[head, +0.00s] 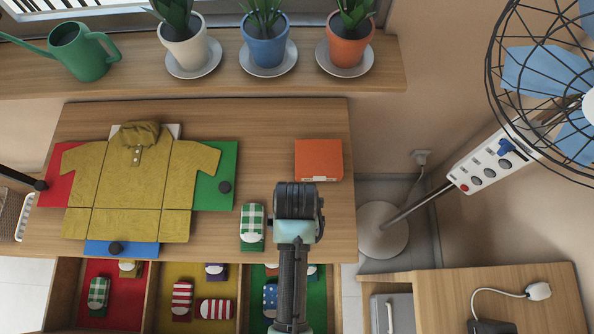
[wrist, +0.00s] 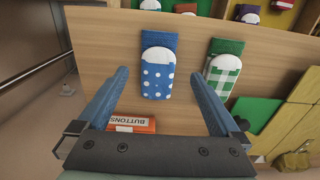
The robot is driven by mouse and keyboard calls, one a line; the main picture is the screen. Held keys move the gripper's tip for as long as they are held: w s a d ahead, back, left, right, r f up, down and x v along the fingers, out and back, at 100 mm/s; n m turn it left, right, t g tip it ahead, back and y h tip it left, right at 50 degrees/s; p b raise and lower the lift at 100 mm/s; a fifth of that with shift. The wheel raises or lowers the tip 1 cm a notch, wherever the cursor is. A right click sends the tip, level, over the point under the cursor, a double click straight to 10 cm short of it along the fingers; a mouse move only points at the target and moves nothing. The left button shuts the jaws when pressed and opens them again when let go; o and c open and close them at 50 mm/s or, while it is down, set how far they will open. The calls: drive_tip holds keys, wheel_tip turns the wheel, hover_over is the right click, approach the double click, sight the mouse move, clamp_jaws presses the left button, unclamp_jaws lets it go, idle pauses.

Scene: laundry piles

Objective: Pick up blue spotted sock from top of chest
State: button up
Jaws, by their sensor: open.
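The blue spotted sock (wrist: 158,72) lies on the wooden chest top (head: 130,250). In the wrist view it is folded, blue with white dots and a white band, and sits between and beyond my fingertips. In the head view my arm hides it. My gripper (wrist: 156,76) is open and empty, its two blue-grey fingers spread wider than the sock. It hangs above the chest top, and the sock looks untouched. In the head view the arm's end (head: 298,200) covers the fingers.
A green checked sock (head: 252,226) lies beside the blue one. An orange box (head: 318,160) and a yellow shirt (head: 130,190) on a folding board are on the chest top. Open drawers (head: 150,298) hold several socks. A fan (head: 545,85) stands at right.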

drive_tip(key=shift+w+d+f, duration=0.1)
drive_tip(key=shift+w+f, duration=0.05)
drive_tip(key=shift+f, duration=2.65)
